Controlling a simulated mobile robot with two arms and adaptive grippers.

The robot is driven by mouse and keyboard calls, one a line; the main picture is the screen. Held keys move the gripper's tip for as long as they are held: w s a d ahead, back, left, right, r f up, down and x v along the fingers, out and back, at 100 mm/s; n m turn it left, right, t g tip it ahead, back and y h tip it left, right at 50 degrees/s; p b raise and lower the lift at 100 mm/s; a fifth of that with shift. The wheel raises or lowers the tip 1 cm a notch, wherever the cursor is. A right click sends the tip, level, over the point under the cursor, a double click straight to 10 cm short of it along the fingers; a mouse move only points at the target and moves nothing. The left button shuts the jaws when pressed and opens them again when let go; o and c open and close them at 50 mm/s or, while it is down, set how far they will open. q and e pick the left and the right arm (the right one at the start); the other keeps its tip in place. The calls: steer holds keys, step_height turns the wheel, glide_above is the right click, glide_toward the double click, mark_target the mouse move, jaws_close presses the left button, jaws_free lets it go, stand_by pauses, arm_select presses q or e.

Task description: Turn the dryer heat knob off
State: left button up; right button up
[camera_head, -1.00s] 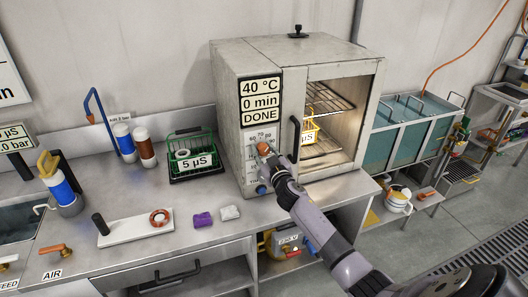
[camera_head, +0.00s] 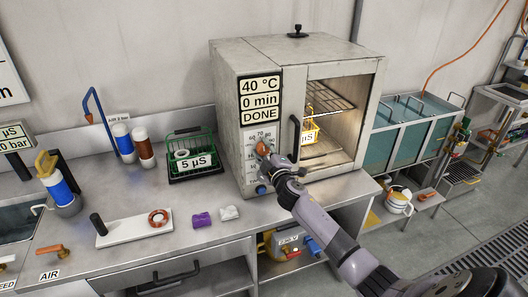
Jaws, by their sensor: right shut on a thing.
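The dryer (camera_head: 225,110) is a grey box oven on the counter, with a lit window. Its display (camera_head: 261,101) reads 40 °C, 0 min, DONE. The orange heat knob (camera_head: 262,149) sits on the dial below, with numbers such as 60 and 70 around it. My right gripper (camera_head: 266,155) is at the dial, shut on the heat knob and hiding part of it and of the scale. A blue knob (camera_head: 261,189) is lower on the panel. My left gripper is not in view.
A yellow basket (camera_head: 309,133) stands inside the dryer.

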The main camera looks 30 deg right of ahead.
steer(key=n, duration=0.3)
steer(key=shift+n, duration=0.4)
steer(key=n, duration=0.3)
steer(key=shift+n, duration=0.3)
steer(key=n, duration=0.3)
steer(key=shift+n, duration=0.3)
steer(key=shift+n+p, duration=0.4)
steer(key=shift+n, duration=1.5)
steer(key=o, duration=1.2)
steer(key=shift+c, duration=0.2)
